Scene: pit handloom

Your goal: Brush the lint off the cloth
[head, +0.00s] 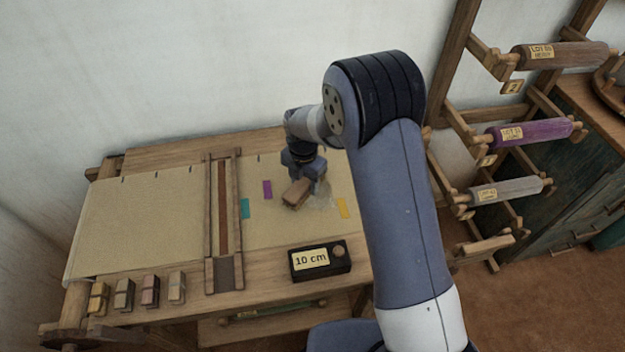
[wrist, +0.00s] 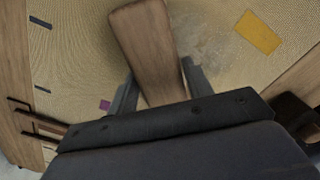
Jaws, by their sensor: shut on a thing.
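The tan cloth (head: 140,222) is stretched over the loom, and its right part (wrist: 85,60) fills much of the wrist view. My gripper (head: 308,183) is shut on a wooden brush (head: 297,193), low over the right part of the cloth. In the wrist view the brush's wooden back (wrist: 147,45) sits between the two fingers. Its underside is hidden, so I cannot tell whether it touches the cloth. A greyish patch of lint (head: 320,199) lies on the cloth just right of the brush; it also shows in the wrist view (wrist: 205,45).
Yellow (head: 343,208), purple (head: 267,189) and teal (head: 245,208) patches lie on the cloth. A wooden frame (head: 209,215) crosses the cloth left of the brush. A black box labelled "10 cm" (head: 320,262) and several small blocks (head: 150,291) stand along the front beam. A rack of rolls (head: 530,133) stands at right.

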